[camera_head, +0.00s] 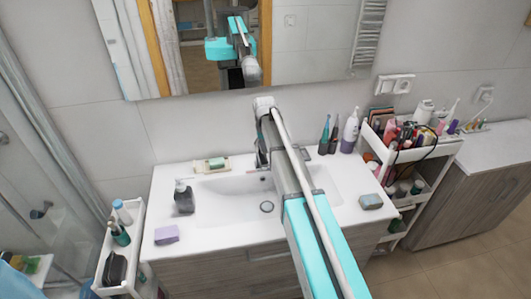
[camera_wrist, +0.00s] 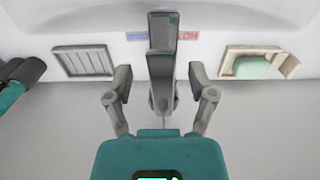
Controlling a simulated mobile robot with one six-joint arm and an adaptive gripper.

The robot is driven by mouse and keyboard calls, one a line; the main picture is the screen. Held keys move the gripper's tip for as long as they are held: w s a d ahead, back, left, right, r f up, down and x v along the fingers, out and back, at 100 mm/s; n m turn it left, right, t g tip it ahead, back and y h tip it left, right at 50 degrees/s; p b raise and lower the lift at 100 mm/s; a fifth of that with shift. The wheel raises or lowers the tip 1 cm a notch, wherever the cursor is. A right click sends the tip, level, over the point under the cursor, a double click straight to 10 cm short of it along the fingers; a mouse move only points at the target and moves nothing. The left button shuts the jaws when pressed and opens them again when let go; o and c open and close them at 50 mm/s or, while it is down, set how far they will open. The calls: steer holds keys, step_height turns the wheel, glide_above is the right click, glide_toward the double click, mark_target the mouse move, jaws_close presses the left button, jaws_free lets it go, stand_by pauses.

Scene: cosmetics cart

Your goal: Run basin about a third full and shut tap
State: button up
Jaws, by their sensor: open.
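The white basin (camera_head: 225,205) is set in the counter, with its dark round drain (camera_head: 267,207) showing. I see no clear water in it. The grey tap (camera_head: 261,150) stands at its back edge, partly hidden by my arm in the head view. In the wrist view the tap's lever (camera_wrist: 163,30) stands between the fingers of my gripper (camera_wrist: 160,76). The fingers are spread, with a gap on each side of the tap, and hold nothing. A red and blue marking (camera_wrist: 188,36) shows behind the lever. I cannot tell whether water runs.
A soap dish (camera_head: 203,167) with green soap lies left of the tap. A dark soap dispenser (camera_head: 184,198), a purple sponge (camera_head: 166,235) and a grey-blue block (camera_head: 371,202) stand around the basin. A crowded cosmetics cart (camera_head: 418,155) is at the right.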

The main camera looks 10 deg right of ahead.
steer(key=shift+f, duration=0.45)
jaws_close()
stand_by(0.3)
